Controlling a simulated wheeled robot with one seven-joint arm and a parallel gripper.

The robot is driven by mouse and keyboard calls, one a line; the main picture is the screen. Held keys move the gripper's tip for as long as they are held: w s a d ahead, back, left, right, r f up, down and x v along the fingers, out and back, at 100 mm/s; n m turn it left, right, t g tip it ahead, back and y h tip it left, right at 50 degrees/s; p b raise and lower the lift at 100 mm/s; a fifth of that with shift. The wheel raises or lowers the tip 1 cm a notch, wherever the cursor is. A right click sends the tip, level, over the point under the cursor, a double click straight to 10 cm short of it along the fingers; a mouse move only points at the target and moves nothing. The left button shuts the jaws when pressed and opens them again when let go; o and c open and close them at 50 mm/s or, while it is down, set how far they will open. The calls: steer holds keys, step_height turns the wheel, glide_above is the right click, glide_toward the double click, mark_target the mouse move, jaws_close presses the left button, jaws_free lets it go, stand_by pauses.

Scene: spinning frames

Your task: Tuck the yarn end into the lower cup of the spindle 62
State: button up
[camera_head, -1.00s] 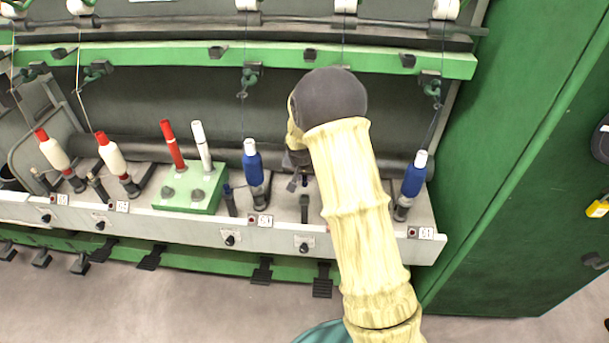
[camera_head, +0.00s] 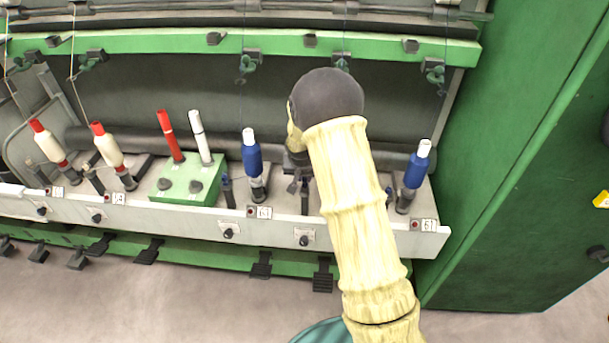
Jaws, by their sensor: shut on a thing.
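Spindle 62 stands between the spindles marked 63 and 61; my pale-sleeved arm hides its bobbin, its lower cup and its number plate. My gripper (camera_head: 296,172) is at that position, low over the spindle rail, and mostly hidden behind the dark wrist joint. Only its dark side and lower parts show. It is shut on the yarn end, which is too thin to make out there. A faint yarn runs down from above toward the green thread guide (camera_head: 342,63) over spindle 62. Whether the gripper touches the cup cannot be seen.
The blue bobbin of spindle 63 (camera_head: 252,155) stands close left of my gripper, the blue bobbin of spindle 61 (camera_head: 417,168) to the right. A green block with red and white tubes (camera_head: 190,182) sits farther left. A green cabinet (camera_head: 520,180) borders the right.

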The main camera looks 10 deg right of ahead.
steer(key=shift+f+b, duration=0.65)
steer(key=shift+f, duration=0.45)
steer(key=o, duration=0.8)
steer(key=shift+c, duration=0.2)
steer(key=v, duration=1.7)
steer(key=shift+r, duration=0.2)
steer(key=shift+s, duration=0.1)
